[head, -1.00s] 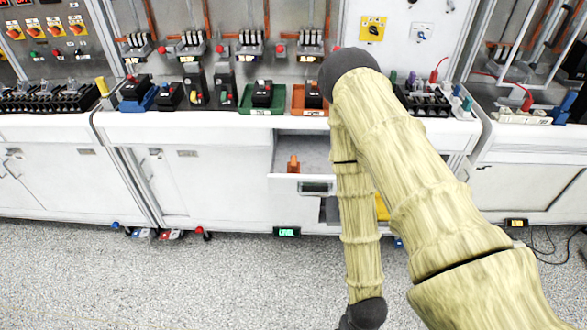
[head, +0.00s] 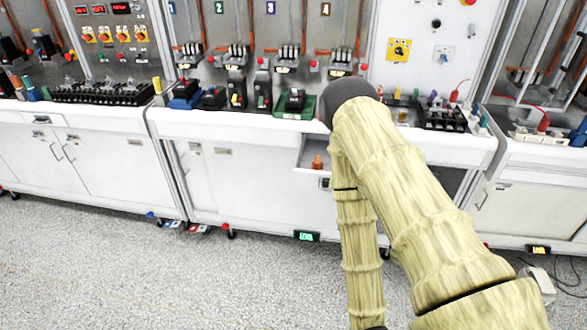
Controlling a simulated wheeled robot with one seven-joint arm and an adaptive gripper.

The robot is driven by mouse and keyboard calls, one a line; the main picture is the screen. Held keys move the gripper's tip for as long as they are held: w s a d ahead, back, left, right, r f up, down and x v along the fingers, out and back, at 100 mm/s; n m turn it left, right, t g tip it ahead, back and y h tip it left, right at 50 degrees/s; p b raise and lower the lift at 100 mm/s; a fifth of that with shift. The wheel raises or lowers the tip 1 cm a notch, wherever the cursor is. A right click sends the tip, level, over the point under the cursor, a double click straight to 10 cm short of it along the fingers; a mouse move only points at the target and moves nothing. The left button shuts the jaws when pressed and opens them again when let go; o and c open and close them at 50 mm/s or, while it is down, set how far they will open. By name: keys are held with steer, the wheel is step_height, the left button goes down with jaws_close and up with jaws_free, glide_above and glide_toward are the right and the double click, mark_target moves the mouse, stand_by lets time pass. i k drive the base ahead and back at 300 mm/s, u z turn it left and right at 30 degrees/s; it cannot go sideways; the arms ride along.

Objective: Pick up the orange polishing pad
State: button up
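A small orange object (head: 318,162) stands in the open drawer (head: 312,171) under the middle of the white bench. It is too small for me to tell whether it is the orange polishing pad. I see no other thing that is clearly the pad. My arm crosses the right half of the picture and hides part of the drawer and bench behind it. Its lower link runs down past the bottom edge, so my gripper is out of the picture.
The white bench (head: 250,128) carries a row of breakers and a green tray (head: 295,103). Panels numbered 1 to 4 stand behind it. A lit green level display (head: 306,236) sits low at the bench's base. The speckled grey floor (head: 180,280) in front is clear.

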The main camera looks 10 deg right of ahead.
mark_target(317, 164)
steer(key=u, duration=1.2)
steer(key=i, duration=1.15)
steer(key=z, duration=1.4)
